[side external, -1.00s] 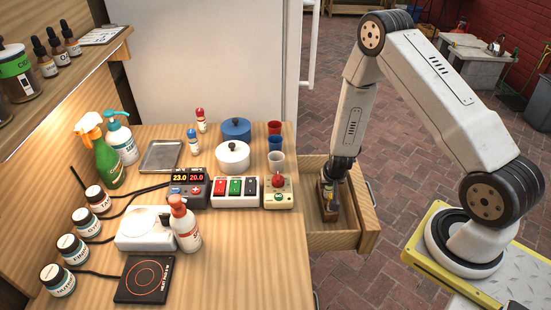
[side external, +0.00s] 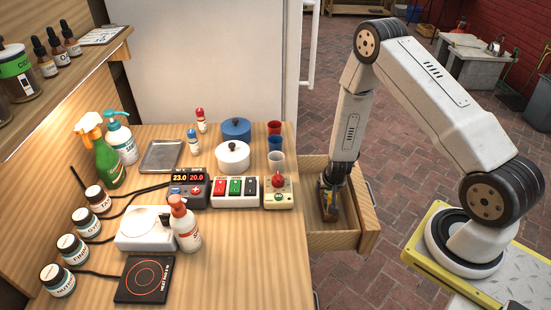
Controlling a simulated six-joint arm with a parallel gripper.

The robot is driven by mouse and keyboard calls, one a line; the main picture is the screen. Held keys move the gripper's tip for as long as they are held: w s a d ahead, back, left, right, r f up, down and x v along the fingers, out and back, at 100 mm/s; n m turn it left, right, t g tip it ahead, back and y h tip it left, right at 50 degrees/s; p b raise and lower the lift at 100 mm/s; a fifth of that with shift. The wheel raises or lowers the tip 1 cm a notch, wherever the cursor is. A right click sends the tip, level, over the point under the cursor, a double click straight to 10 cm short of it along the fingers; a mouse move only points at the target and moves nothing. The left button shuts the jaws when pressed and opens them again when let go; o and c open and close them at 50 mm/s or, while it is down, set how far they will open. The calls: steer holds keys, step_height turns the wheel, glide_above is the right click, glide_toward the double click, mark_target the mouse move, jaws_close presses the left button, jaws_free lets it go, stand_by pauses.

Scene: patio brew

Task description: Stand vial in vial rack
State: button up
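My gripper (side external: 328,197) points down into an open wooden drawer (side external: 347,240) at the right side of the bench. A small brown object (side external: 332,214) is at its fingertips, perhaps a wooden rack, with a bit of blue close by. These are too small and too covered by the gripper to identify, and I cannot tell whether the fingers hold anything. I cannot make out a vial for certain. A small white bottle with a red cap (side external: 200,121) and one with a blue cap (side external: 192,141) stand on the bench behind the devices.
A switch box (side external: 235,192), a red-knobbed box (side external: 278,192) and red, blue and white cups (side external: 276,161) stand along the bench edge near the drawer. Two lidded pots (side external: 232,156) stand left of the cups. The drawer walls surround my gripper closely.

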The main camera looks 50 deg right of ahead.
steer(key=shift+r, duration=0.1)
steer(key=shift+v, duration=6)
steer(key=shift+a, duration=0.1)
steer(key=s+a+r+n+y, duration=0.1)
steer(key=s+a+r+n, duration=0.2)
steer(key=a+r, duration=0.3)
steer(key=s+a+r+n+y, duration=0.2)
steer(key=a+r+n, duration=0.3)
steer(key=r, duration=0.3)
steer(key=shift+s+a+r+n+g, duration=0.3)
steer(key=shift+s+a+r+n, duration=0.1)
steer(key=shift+a, duration=0.25)
steer(key=shift+f, duration=0.1)
steer(key=shift+c, duration=0.2)
